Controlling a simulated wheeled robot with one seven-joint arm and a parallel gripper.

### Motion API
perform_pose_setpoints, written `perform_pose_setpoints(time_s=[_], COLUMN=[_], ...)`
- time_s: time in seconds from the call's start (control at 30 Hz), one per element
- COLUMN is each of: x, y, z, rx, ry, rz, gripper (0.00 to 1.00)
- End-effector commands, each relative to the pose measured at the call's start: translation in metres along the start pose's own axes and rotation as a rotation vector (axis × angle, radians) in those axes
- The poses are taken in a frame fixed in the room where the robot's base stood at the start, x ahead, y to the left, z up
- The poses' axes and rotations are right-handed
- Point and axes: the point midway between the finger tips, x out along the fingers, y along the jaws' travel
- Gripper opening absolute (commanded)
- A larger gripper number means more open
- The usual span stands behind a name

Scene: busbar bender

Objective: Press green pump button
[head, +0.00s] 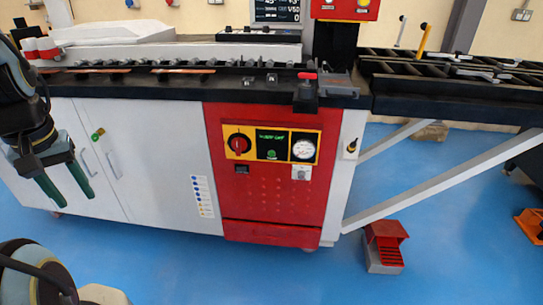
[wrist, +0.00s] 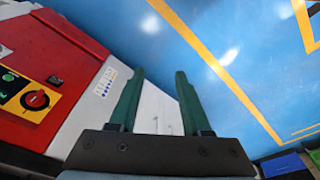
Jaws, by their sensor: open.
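The green pump button (head: 273,154) is a small round green button low on a dark plate with green lettering, between a red rotary switch (head: 238,144) and a round gauge (head: 303,149). These sit on the red front panel (head: 268,200) of the machine. In the wrist view a green button (wrist: 8,77) shows at the far left edge beside the red switch (wrist: 36,98). My gripper (head: 76,200) has two dark green fingers, spread apart and empty. It hangs in front of the white cabinet doors, well left of the button. In the wrist view its fingers (wrist: 160,75) point away from the panel.
White cabinet doors (head: 130,165) with handles stand left of the red panel. A red foot pedal (head: 385,245) sits on the blue floor at right, near slanted white braces (head: 440,185). The floor in front of the panel is clear.

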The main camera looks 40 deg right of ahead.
Motion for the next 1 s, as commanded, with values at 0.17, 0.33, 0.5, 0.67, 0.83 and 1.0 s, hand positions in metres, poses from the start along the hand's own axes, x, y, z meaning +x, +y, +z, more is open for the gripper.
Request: perform_pose_setpoints(time_s=[0.17, 0.33, 0.5, 0.67, 0.83, 1.0], x=[0.0, 0.0, 0.0, 0.0, 0.0, 0.0], y=[0.0, 0.0, 0.0, 0.0, 0.0, 0.0], z=[0.0, 0.0, 0.0, 0.0, 0.0, 0.0], rx=[0.0, 0.0, 0.0, 0.0, 0.0, 0.0], ry=[0.0, 0.0, 0.0, 0.0, 0.0, 0.0], rz=[0.0, 0.0, 0.0, 0.0, 0.0, 0.0], gripper=[0.27, 0.08, 0.0, 0.0, 0.0, 0.0])
